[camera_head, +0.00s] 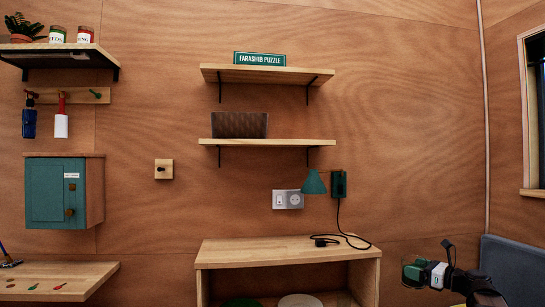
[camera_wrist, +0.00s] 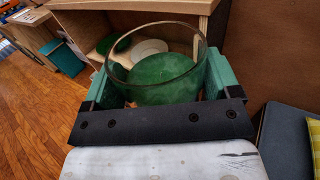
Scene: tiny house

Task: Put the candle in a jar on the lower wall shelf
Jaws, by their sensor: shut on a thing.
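The candle in a jar (camera_wrist: 165,80), green wax inside clear glass, is between the two teal fingers of my gripper (camera_wrist: 158,72) in the wrist view. The gripper is shut on the jar, which looks upright with its open rim up. In the head view my gripper (camera_head: 428,272) is at the lower right, right of the wooden cabinet; the jar is hard to make out there. The lower wall shelf (camera_head: 300,142) is on the back wall at centre, higher than my gripper. A dark woven box (camera_head: 239,125) stands on its left half; its right part is bare.
The upper shelf (camera_head: 235,74) with a green puzzle box (camera_head: 259,58) hangs just above. The cabinet top (camera_head: 270,249) carries a black cord (camera_head: 340,240). A grey-blue seat (camera_head: 510,265) is at the right.

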